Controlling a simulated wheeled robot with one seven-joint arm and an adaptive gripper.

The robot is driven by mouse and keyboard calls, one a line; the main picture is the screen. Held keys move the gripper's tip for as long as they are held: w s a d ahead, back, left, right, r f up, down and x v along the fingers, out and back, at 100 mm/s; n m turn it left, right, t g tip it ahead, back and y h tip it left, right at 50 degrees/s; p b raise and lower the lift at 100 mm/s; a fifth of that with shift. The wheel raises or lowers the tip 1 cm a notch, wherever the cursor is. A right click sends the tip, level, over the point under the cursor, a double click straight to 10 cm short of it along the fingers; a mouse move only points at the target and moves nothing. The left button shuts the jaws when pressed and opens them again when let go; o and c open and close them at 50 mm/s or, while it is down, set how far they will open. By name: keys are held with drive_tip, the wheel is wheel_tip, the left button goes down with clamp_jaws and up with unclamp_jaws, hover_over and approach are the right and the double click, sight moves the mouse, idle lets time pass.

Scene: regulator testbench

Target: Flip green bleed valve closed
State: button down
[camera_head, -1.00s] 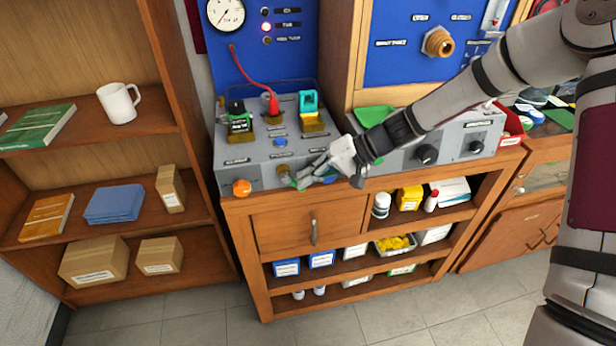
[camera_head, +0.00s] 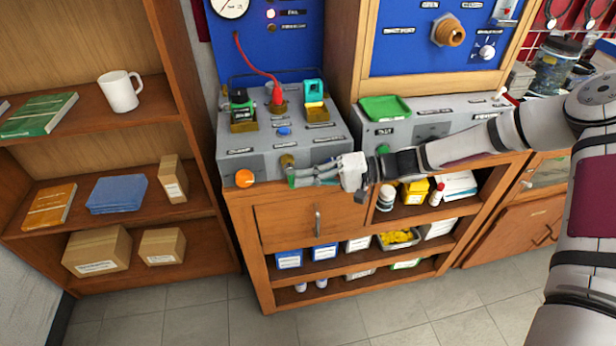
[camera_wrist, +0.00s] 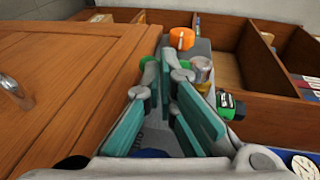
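The green bleed valve shows only as a small green part (camera_head: 291,177) at the front of the grey bench unit, beside the brass fitting (camera_head: 287,161). It also shows in the wrist view (camera_wrist: 147,62), partly hidden behind the left finger. My gripper (camera_head: 303,176) points left along the unit's front, above the drawer. In the wrist view its teal-padded fingers (camera_wrist: 164,78) are apart with a gap between them, and nothing is held. The fingertips are close to the green part; whether they touch it I cannot tell.
An orange knob (camera_head: 244,178) sits just beyond the fingertips, on the unit's front left. The brass fitting (camera_wrist: 201,72) and a green-black connector (camera_wrist: 229,104) stand right of the fingers in the wrist view. The wooden drawer (camera_head: 290,226) lies below, its handle (camera_head: 317,222) protruding.

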drive_tip(key=shift+s+f, duration=0.1)
idle(0.6)
drive_tip(key=v, duration=1.2)
drive_tip(key=shift+a, duration=0.1)
